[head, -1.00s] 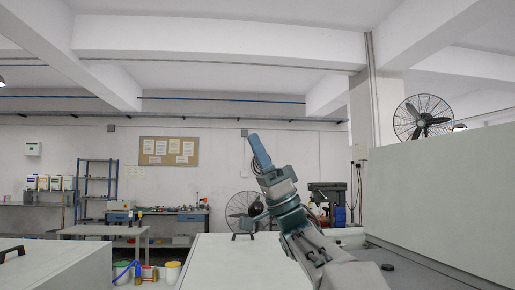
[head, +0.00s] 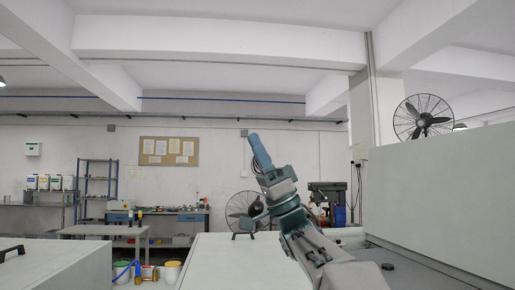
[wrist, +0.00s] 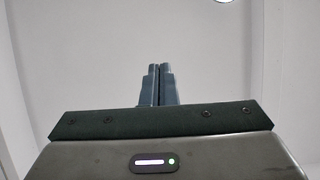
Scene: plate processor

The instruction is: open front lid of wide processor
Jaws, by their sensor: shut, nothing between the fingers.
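Pale flat-topped machine bodies stand around me in the head view; I cannot tell for sure which is the wide processor. The centre one has a flat pale lid (head: 215,262) lying level, with a dark handle (head: 243,235) at its far edge, just left of my arm. The left one has a pale top (head: 50,265) with a dark handle (head: 11,251). In the wrist view my gripper (wrist: 158,68) is shut and empty, its fingers together against bare ceiling and wall. It touches no lid or handle there.
A large upright pale panel (head: 445,195) fills the right side, above a dark-edged surface with a small black knob (head: 388,267). A grey table (head: 105,230), buckets (head: 172,271) and a workbench (head: 185,218) are farther back.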

